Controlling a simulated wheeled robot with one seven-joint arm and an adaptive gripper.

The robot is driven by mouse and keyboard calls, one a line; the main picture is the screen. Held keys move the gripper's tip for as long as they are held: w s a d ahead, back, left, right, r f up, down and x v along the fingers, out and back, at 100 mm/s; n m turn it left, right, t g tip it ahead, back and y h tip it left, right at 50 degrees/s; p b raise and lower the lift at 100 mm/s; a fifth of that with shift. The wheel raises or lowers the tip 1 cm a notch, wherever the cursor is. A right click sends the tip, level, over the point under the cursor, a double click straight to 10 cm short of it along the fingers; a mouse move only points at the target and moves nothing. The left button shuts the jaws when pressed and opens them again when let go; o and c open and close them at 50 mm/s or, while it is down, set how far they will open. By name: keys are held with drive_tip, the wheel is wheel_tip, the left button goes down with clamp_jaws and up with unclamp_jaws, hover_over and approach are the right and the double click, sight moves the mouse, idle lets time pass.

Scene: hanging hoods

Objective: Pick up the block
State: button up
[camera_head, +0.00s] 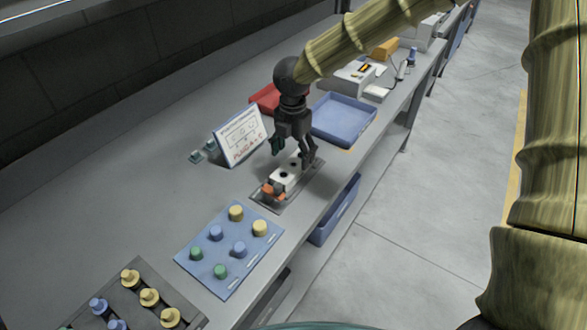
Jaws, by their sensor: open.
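A white block (283,181) with dark round spots on top sits on a grey plate (285,204) near the front edge of the bench. An orange piece (268,193) is at its near-left end; I cannot tell whether the two are joined. My gripper (292,157) points down over the far end of the white block, its fingers open and spread to either side. I cannot tell whether a finger touches the block. The fingers hide part of the block's far end.
A sign (241,136) stands left of my gripper, with a red bin (265,98) behind. A blue tray (343,119) lies beyond. A blue board (204,237) with several coloured pegs is nearer, beside a dark peg rack (137,309). A blue bin (336,211) hangs below the bench edge.

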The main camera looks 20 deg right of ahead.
sight(293, 166)
drive_tip(key=shift+f+p, duration=0.6)
drive_tip(key=shift+f, duration=2)
drive_tip(key=c, duration=1.6)
